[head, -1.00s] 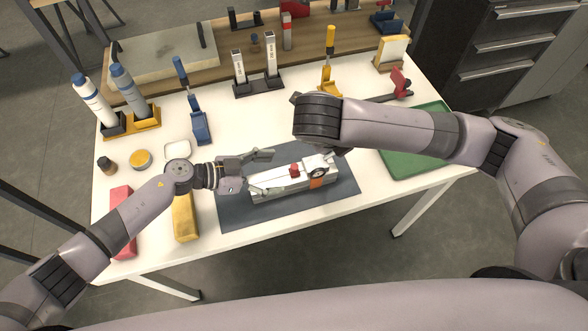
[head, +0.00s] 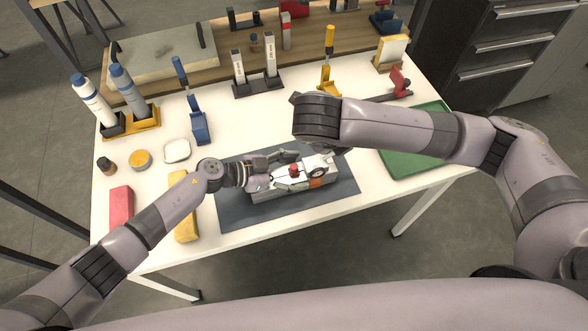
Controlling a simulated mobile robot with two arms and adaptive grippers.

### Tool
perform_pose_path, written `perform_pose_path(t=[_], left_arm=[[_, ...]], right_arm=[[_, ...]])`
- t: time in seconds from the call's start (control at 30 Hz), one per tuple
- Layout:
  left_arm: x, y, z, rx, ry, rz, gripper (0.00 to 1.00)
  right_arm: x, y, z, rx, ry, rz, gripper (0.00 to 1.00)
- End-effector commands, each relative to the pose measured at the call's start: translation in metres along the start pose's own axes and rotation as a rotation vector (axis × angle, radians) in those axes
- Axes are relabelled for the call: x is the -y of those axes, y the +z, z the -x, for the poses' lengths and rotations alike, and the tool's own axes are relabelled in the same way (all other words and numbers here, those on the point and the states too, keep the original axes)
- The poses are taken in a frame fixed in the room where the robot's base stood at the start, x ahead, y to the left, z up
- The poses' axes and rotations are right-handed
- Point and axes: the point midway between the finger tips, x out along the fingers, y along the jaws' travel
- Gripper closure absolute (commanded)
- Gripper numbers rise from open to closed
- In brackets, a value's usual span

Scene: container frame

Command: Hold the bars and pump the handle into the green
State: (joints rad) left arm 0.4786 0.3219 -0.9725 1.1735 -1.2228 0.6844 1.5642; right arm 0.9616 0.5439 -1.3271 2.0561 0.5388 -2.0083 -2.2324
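A pale grey device (head: 268,194) lies on a dark mat (head: 235,211). It has a red part (head: 293,171) on top, a round dark-rimmed gauge (head: 317,172) and an orange patch (head: 316,182) near its right end. The gauge reading is too small to tell. My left gripper (head: 281,168) is open at the device's left part, its fingers spread over the top; whether they touch it I cannot tell. My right gripper (head: 338,149) is mostly hidden under its own wrist, just above and behind the device's right end. I cannot make out separate bars or the handle.
A red block (head: 121,207) and a yellow block (head: 185,225) lie left of the mat. A white dish (head: 177,151), a yellow-lidded jar (head: 140,159) and bottles (head: 130,88) stand farther left.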

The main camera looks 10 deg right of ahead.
Motion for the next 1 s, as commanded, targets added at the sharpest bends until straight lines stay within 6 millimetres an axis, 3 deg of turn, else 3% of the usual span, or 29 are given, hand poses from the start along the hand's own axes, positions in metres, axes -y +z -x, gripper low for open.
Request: perform_pose_path(t=[0.9,1.0], left_arm=[[0.0001,0.0003,0.0003,0.0,-0.001,0.001,0.97],[0.0001,0.0003,0.0003,0.0,-0.001,0.001,1.0]], right_arm=[[0.0,0.0,0.0,0.0,0.0,0.0,0.67],[0.0,0.0,0.0,0.0,0.0,0.0,0.67]])
